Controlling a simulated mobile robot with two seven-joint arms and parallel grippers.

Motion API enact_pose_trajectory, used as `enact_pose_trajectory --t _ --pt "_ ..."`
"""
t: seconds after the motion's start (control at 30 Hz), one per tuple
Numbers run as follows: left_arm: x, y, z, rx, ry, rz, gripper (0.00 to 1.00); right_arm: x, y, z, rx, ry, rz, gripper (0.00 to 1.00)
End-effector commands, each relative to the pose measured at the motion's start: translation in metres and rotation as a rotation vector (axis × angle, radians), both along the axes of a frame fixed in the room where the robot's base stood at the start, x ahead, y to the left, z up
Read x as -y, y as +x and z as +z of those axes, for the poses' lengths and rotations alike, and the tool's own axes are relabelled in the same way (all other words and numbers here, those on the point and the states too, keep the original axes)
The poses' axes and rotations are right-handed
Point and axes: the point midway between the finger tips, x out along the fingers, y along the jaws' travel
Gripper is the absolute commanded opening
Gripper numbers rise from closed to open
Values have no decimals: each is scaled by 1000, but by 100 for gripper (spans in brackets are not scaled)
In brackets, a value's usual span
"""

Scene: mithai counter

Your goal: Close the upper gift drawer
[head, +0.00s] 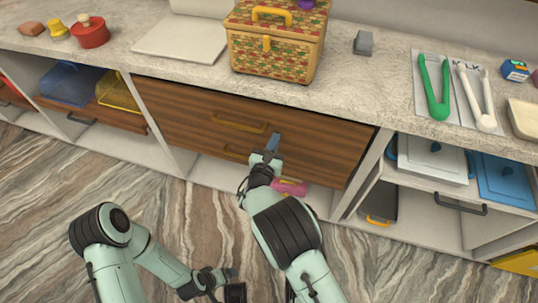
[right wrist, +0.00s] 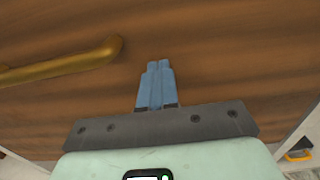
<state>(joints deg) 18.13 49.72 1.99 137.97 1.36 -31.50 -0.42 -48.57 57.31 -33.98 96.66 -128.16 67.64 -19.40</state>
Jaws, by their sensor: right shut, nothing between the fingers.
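The upper gift drawer (head: 190,105) has a wooden front with a gold handle (head: 238,122), below the counter's edge. In the head view it looks flush or nearly so; any small gap is hard to judge. A second gold handle (head: 234,152) sits lower on the wooden front. My right gripper (head: 275,140) is shut and empty, its blue fingertips at the wooden front, right of the upper handle. In the right wrist view the shut fingers (right wrist: 160,66) point at the wood beside the handle (right wrist: 65,66); contact is unclear. My left gripper (head: 228,288) is low over the floor, its fingers unclear.
A patterned box (head: 275,50) with a yellow handle stands on the counter above the drawers. Green tongs (head: 437,90) and white tongs (head: 478,95) lie at right. A pink and yellow item (head: 290,187) lies below the drawers. The marbled floor in front is clear.

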Motion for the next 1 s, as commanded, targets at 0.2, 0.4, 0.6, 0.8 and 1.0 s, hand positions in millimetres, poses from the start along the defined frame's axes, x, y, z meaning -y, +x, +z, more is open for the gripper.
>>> enact_pose_trajectory --t 0.2,0.4,0.6,0.8,1.0 --pt "-3 6 -4 14 7 6 100 7 18 -1 0 0 -1 0" --pt "-3 7 -4 18 8 8 100 9 23 0 0 0 0 0" --pt "-3 7 -4 18 9 7 100 10 24 2 3 -1 -1 0" --pt "-3 6 -4 17 8 6 100 10 24 3 4 -3 -2 0" --pt "-1 2 0 6 3 2 100 1 19 3 5 -2 -3 0"
